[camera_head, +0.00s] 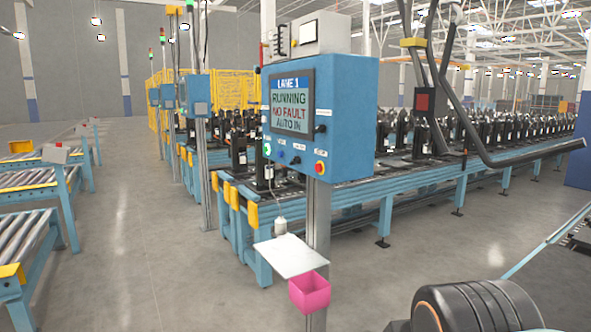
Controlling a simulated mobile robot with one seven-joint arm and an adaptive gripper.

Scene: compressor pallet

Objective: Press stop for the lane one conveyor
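The blue lane one control box (345,120) stands on a grey post in the middle. Its screen (292,103) reads "LANE 1", "RUNNING", "NO FAULT", "AUTO IN". The lane conveyor (400,190) runs behind the box, carrying many dark units. My gripper is not in view.
A white shelf (290,257) and a pink bin (309,293) jut from the post below the box. Roller conveyors (38,180) stand at the left, with open floor (150,250) between. A black ribbed cylindrical part (475,305) fills the bottom right.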

